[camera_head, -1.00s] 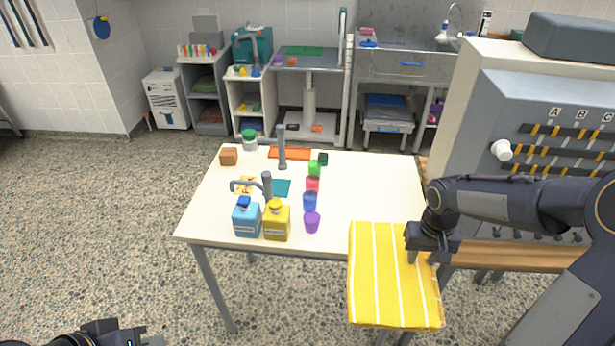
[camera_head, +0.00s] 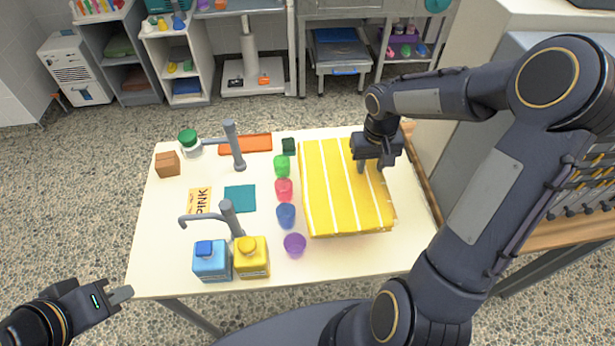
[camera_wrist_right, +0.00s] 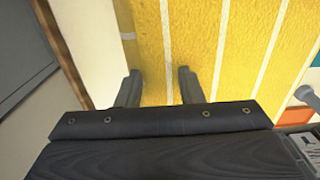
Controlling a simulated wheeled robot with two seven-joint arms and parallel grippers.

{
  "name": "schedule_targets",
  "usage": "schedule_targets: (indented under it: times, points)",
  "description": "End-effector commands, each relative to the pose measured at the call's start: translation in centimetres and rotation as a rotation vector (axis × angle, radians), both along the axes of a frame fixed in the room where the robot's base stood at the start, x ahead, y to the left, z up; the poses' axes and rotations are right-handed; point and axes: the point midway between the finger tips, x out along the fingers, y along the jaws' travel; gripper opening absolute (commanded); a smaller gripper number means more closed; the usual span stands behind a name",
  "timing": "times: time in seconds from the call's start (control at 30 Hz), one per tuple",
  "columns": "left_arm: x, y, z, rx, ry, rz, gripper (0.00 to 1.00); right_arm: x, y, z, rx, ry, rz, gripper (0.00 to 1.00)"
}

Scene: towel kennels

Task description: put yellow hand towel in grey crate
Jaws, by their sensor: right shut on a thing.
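The yellow hand towel (camera_head: 340,200) with white stripes is spread out flat over the right part of the white table in the head view. My right gripper (camera_head: 371,167) is shut on the towel near its right edge. The towel (camera_wrist_right: 205,45) also shows at the fingers of my right gripper (camera_wrist_right: 158,88) in the right wrist view. I cannot tell whether the towel touches the tabletop. My left gripper (camera_head: 118,297) is at the lower left, off the table and away from the towel; its jaw opening is unclear. I cannot pick out the grey crate for sure.
A grey cart (camera_head: 340,50) stands behind.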

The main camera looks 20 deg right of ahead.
Motion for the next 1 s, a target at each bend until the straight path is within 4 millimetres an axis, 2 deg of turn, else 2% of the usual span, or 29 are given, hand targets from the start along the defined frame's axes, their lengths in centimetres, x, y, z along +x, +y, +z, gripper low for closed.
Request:
schedule_targets:
  times: [0.13,0.33,0.73,1.0]
  points:
    - [0.0,0.0,0.1,0.000,0.000,0.000,0.00,-0.1,0.0,-0.9,0.001,0.005,0.000,0.04]
    - [0.0,0.0,0.4,0.000,0.000,0.000,0.00,-0.1,0.0,-4.7,0.002,0.006,0.001,0.04]
    - [0.0,0.0,0.8,0.000,0.000,0.000,0.00,-0.1,0.0,-9.5,0.001,0.004,0.001,0.04]
    - [0.0,0.0,0.8,0.000,0.000,0.000,0.00,0.0,0.0,-10.0,0.000,-0.001,-0.001,0.04]
